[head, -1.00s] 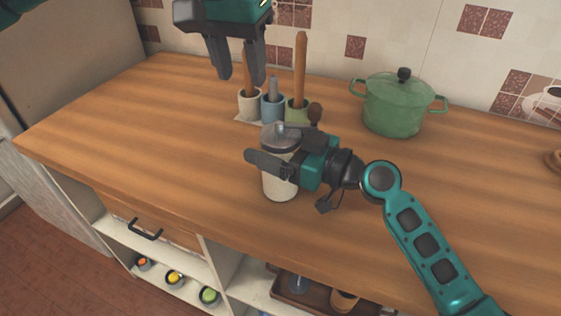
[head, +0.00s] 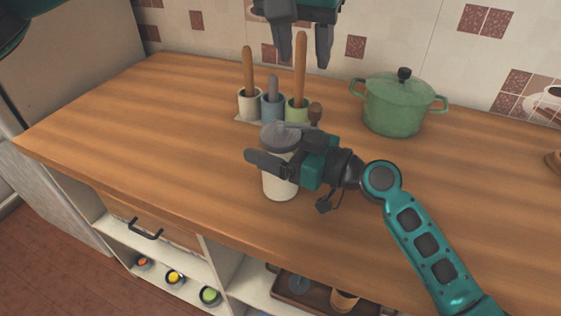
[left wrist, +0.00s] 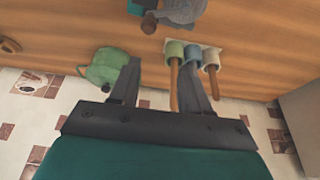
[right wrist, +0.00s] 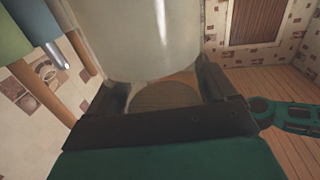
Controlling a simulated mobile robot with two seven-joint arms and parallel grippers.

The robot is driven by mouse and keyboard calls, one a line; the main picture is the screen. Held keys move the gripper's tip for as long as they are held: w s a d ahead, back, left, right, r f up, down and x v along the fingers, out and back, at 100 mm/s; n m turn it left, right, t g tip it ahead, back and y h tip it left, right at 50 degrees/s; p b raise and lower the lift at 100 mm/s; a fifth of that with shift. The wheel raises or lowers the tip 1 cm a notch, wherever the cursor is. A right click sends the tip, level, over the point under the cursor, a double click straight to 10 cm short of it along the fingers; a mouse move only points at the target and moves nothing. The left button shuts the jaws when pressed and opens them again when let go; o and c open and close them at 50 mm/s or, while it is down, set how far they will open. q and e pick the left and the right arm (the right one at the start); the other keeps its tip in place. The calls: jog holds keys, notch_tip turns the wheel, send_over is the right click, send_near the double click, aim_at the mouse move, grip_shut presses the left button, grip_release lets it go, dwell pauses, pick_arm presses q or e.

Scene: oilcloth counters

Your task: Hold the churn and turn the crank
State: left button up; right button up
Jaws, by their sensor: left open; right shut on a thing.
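The churn (head: 279,185) is a cream jar with a grey lid (head: 279,135), upright on the wooden counter. Its crank ends in a brown knob (head: 315,112) on the far right side of the lid; the knob also shows in the left wrist view (left wrist: 149,21). My right gripper (head: 278,160) is shut around the churn's upper body from the right. The churn's pale wall (right wrist: 130,40) fills the space between its fingers in the right wrist view. My left gripper (head: 303,58) is open and empty, above and beyond the churn and crank knob, near the tiled wall.
A green lidded pot (head: 393,105) stands at the back right. The counter's left part (head: 150,120) is clear.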

aim_at(315, 106)
pick_arm(q)
jog(key=shift+s+d+r, duration=0.1)
jog(key=shift+s+d, duration=0.1)
jog(key=shift+d, duration=0.9)
jog(key=shift+f, duration=4.75)
grip_shut()
